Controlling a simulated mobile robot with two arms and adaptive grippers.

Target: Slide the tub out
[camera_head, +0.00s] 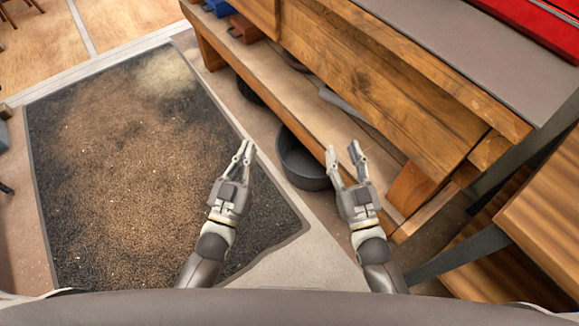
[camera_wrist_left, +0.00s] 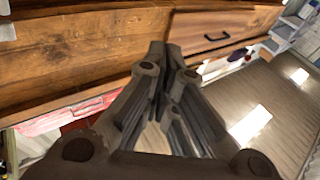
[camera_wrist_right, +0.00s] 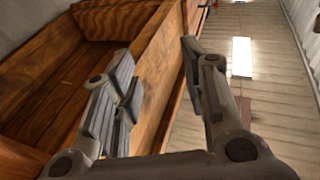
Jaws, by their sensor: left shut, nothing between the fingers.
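A dark round tub (camera_head: 303,165) stands on the floor under the low front shelf of the wooden workbench. Its right part is hidden behind the shelf and my right gripper. My left gripper (camera_head: 245,150) is shut and empty, to the left of the tub and apart from it. In the left wrist view its fingers (camera_wrist_left: 165,55) are together. My right gripper (camera_head: 343,155) is open and empty, just right of the tub in the picture. Its spread fingers (camera_wrist_right: 160,70) also show in the right wrist view. I cannot tell whether it touches the tub.
The wooden workbench (camera_head: 375,75) with its low shelf (camera_head: 262,75) borders the tub. A second dark container (camera_head: 250,90) sits under the shelf farther back. A dark mat (camera_head: 140,180) covers the floor at left. A wooden piece (camera_head: 545,215) stands at right.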

